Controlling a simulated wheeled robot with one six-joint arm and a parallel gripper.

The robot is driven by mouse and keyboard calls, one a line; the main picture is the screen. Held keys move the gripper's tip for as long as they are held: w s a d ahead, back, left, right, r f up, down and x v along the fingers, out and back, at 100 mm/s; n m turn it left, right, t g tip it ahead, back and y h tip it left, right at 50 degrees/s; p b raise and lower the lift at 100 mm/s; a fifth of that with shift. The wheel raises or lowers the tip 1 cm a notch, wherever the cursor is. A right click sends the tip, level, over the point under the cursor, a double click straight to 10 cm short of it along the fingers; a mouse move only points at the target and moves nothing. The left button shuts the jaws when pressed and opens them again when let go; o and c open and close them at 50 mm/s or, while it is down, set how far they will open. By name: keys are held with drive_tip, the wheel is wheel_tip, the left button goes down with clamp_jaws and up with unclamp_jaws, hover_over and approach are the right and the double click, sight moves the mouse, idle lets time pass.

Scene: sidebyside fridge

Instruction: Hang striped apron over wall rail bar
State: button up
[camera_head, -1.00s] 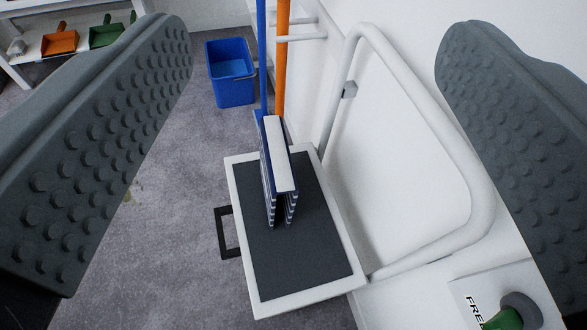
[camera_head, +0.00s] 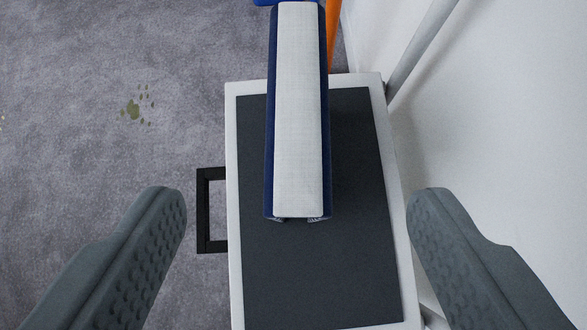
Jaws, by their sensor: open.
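The striped apron (camera_head: 298,110) is a folded blue-and-white piece seen from above. Its broad white band runs lengthwise with a blue edge on each side. It stands over the dark top of a white-rimmed stand (camera_head: 310,280). Whether it touches that top cannot be told from here. My gripper (camera_head: 296,205) is open, with one grey studded finger to the left and one to the right, wide apart. The near end of the apron lies between the fingertips, with clear gaps on both sides. Part of a white wall bar (camera_head: 425,42) shows at upper right.
A black handle (camera_head: 207,210) sticks out from the stand's left side. An orange pole (camera_head: 333,35) and a sliver of blue bucket or pole show at the top. A white wall (camera_head: 510,110) closes the right side. Grey carpet (camera_head: 90,60) on the left is open, with greenish paw marks.

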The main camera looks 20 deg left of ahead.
sight(298, 96)
drive_tip(key=x, duration=1.7)
drive_tip(key=shift+w+d, duration=0.1)
drive_tip(key=c, duration=1.4)
drive_tip(key=shift+r, duration=0.15)
drive_tip(key=shift+r, duration=4.85)
